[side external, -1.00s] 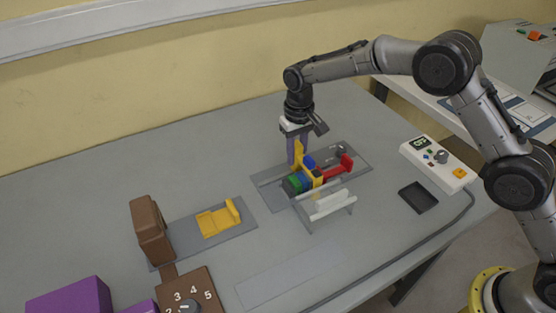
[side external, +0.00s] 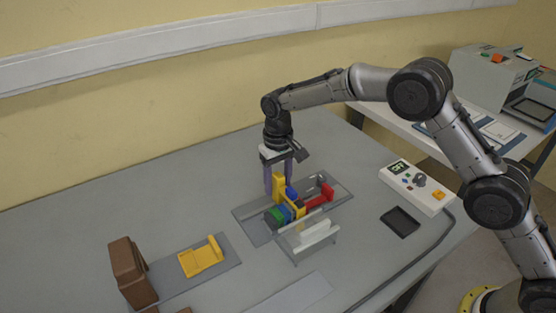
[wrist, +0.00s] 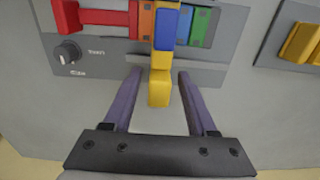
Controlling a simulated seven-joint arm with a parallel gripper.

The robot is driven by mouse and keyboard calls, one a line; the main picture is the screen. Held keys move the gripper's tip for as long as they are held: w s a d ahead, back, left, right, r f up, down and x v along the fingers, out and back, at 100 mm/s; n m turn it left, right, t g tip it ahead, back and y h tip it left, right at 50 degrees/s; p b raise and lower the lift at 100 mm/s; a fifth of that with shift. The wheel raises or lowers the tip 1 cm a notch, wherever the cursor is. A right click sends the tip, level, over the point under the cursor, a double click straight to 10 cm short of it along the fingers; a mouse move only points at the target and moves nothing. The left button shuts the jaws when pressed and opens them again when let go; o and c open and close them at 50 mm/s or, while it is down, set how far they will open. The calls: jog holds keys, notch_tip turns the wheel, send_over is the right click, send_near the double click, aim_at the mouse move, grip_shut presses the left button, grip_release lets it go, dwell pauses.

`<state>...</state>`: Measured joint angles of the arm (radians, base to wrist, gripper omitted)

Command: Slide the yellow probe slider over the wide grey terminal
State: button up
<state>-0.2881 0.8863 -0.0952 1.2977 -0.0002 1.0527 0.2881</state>
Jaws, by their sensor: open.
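The yellow probe slider (side external: 279,188) sits on the grey socket plate among coloured blocks. Its yellow end (wrist: 159,90) points toward my gripper in the wrist view, and a blue block (wrist: 165,28) lies on its far part. My gripper (wrist: 159,76) is open, with one purple finger on each side of the yellow end and visible gaps between. In the side view my gripper (side external: 278,184) points down at the slider's upright yellow part. I cannot make out which part is the wide grey terminal.
A red piece (side external: 319,197) lies right of the slider; green (side external: 275,217) and blue blocks lie beside it. A clear stand with a white bar (side external: 313,232) is in front. A yellow bracket (side external: 201,257) and brown block (side external: 131,272) stand left. A control box (side external: 416,187) and black tray (side external: 400,222) are right.

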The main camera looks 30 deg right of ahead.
notch_tip(320, 180, up, 12)
jog(key=shift+r, duration=0.25)
dwell(0.3)
jog(key=s+d+r+m+t, duration=0.1)
jog(key=s+d+r, duration=0.15)
jog(key=r, duration=0.45)
jog(key=s+d+r+t, duration=0.1)
jog(key=s+d+r, duration=0.15)
jog(key=r, duration=0.35)
jog(key=s+d+r+t, duration=0.2)
jog(key=s+d+r, duration=0.4)
jog(key=s, duration=0.5)
jog(key=s+d+f+t, duration=0.1)
jog(key=s+d+f, duration=0.1)
jog(key=s, duration=0.5)
jog(key=s+d+f, duration=0.1)
jog(key=s+d, duration=0.1)
jog(key=s, duration=0.6)
jog(key=s+f+n, duration=0.1)
jog(key=s+f, duration=0.5)
jog(key=f, duration=0.4)
jog(key=shift+s+d+t, duration=0.2)
jog(key=shift+d+t, duration=0.1)
jog(key=shift+d, duration=0.15)
